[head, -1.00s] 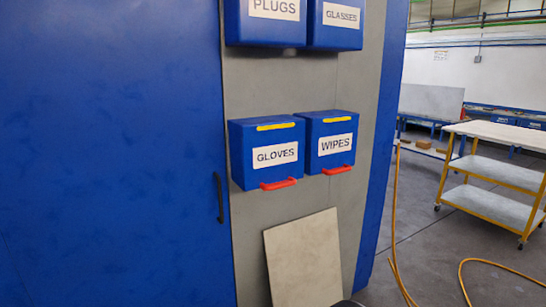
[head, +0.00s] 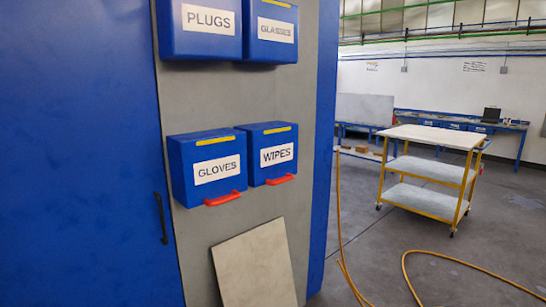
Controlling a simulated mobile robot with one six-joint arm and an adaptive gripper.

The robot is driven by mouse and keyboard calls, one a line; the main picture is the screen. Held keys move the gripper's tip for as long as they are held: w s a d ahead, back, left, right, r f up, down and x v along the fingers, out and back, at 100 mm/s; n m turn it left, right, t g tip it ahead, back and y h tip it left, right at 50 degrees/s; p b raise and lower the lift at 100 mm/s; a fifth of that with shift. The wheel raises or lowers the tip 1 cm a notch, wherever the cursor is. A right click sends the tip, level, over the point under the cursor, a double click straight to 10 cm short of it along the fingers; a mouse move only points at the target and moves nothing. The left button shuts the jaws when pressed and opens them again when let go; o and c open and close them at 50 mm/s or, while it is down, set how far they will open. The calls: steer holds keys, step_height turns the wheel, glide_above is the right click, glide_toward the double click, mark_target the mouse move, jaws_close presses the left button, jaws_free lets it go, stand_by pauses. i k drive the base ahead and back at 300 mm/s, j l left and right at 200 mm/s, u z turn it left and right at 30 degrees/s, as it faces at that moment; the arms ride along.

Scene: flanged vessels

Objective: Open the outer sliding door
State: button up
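A large blue door panel (head: 75,150) fills the left of the head view. A dark vertical handle (head: 161,217) sits near its right edge. The panel's right edge meets a grey wall panel (head: 190,255), with no gap visible between them. Whether this panel is the outer sliding door cannot be told for certain. My gripper is not in view.
Blue boxes labelled PLUGS (head: 207,30), GLASSES (head: 272,30), GLOVES (head: 208,168) and WIPES (head: 269,154) hang on the grey wall. A pale board (head: 255,265) leans below. A yellow-framed cart (head: 430,170) and yellow hose (head: 408,265) are at right, with open floor between.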

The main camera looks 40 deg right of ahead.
mark_target(85, 217)
steer(key=i+j+z, duration=0.15)
steer(key=z, duration=0.25)
steer(key=i+j+z, duration=0.2)
steer(key=z, duration=0.15)
steer(key=i+j+z, duration=0.1)
steer(key=j+z, duration=0.15)
steer(key=z, duration=0.15)
